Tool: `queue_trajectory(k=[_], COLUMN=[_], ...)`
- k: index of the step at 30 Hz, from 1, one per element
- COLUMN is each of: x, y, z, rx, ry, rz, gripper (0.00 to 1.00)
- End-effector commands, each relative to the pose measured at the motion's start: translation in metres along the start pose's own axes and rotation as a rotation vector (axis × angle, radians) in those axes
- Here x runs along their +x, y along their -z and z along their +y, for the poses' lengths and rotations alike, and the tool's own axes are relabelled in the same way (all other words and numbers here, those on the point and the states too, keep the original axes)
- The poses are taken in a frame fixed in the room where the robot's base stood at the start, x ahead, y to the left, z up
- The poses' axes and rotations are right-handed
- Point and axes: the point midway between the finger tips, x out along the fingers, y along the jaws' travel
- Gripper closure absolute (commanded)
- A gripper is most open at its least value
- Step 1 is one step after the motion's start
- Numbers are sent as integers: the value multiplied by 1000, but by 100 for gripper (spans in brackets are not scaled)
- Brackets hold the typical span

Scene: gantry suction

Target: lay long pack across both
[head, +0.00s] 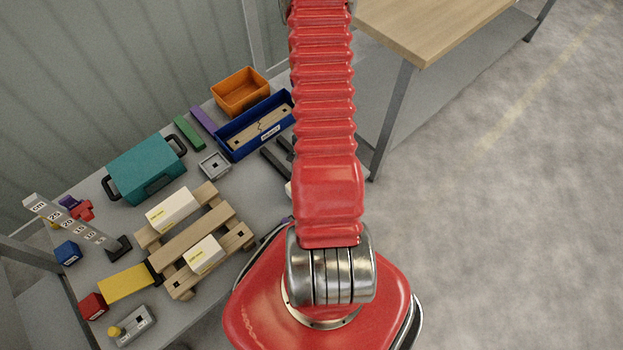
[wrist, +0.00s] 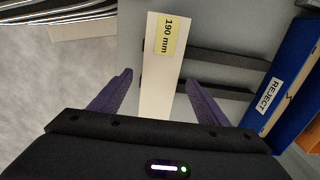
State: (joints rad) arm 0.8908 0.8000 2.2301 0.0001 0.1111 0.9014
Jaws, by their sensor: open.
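The long pack (wrist: 162,95), a cream bar with a yellow "190 mm" label, runs between the fingers of my gripper (wrist: 160,78) in the wrist view. My gripper is open, with one purple finger on each side of the pack and gaps visible. The pack crosses over two dark bars (wrist: 222,56). In the head view my red arm hides the gripper and most of that spot. A wooden pallet (head: 193,236) carries two white packs, a larger one (head: 172,208) at the back and a smaller one (head: 203,254) at the front, with a gap between.
A blue REJECT bin (head: 232,149) holding a cracked wooden piece and an orange bin (head: 240,92) stand at the back. A teal case (head: 147,169) is behind the pallet. A stepped gauge (head: 75,222) and small coloured blocks are at the left. Floor is clear at right.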

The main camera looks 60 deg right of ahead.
Motion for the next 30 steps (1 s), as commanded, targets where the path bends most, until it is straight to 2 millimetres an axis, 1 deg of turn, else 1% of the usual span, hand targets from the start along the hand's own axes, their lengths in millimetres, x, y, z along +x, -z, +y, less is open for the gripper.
queue_trajectory(k=[6, 12, 30], x=[23, 37, 38], y=[1, 1, 1], z=[0, 0, 0], rx=[0, 1, 1], ry=[-2, 0, 0], rz=[-2, -1, 0], gripper=[31, 31, 32])
